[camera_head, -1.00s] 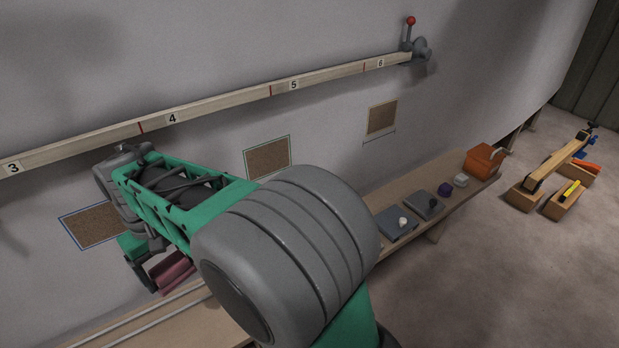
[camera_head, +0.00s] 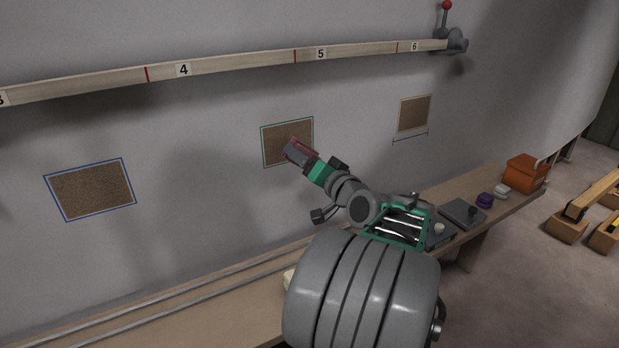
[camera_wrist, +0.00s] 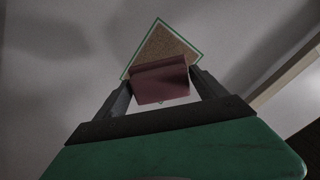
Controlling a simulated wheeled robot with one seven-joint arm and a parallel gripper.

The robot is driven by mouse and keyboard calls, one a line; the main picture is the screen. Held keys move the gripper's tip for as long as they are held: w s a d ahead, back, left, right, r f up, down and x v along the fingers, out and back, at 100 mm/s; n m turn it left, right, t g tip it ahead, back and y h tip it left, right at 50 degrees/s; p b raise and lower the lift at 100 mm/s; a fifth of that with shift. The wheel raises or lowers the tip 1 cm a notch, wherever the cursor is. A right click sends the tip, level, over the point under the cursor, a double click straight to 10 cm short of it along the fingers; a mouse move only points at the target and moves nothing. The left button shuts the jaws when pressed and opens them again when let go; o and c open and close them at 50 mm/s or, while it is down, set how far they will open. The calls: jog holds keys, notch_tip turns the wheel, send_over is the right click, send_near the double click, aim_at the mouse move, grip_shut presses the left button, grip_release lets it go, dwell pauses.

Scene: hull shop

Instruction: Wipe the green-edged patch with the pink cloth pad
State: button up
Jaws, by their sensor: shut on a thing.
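The green-edged patch (camera_head: 274,143) is a brown speckled square on the grey wall, below the numbered batten. It also shows in the wrist view (camera_wrist: 162,42), partly hidden behind the pad. The pink cloth pad (camera_head: 297,150) is in front of the patch's lower right part. My gripper (camera_head: 303,154) is shut on the pad. In the wrist view the pad (camera_wrist: 160,80) sits between the two dark fingers (camera_wrist: 160,88). I cannot tell whether the pad touches the patch.
A blue-edged patch (camera_head: 92,190) is at left and a yellow-edged patch (camera_head: 414,114) at right. The numbered batten (camera_head: 230,65) runs above. Below, a bench (camera_head: 200,320) holds grey plates (camera_head: 462,213), a purple item (camera_head: 485,200) and an orange box (camera_head: 525,173).

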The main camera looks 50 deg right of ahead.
jog(key=shift+s+d+r, duration=0.2)
jog(key=shift+s+d, duration=0.05)
jog(key=shift+d, duration=0.1)
jog(key=shift+w+r, duration=0.1)
jog(key=shift+w, duration=0.1)
jog(key=shift+p+x, duration=1)
jog(key=shift+x, duration=1.75)
jog(key=o, duration=0.6)
jog(key=c, duration=0.7)
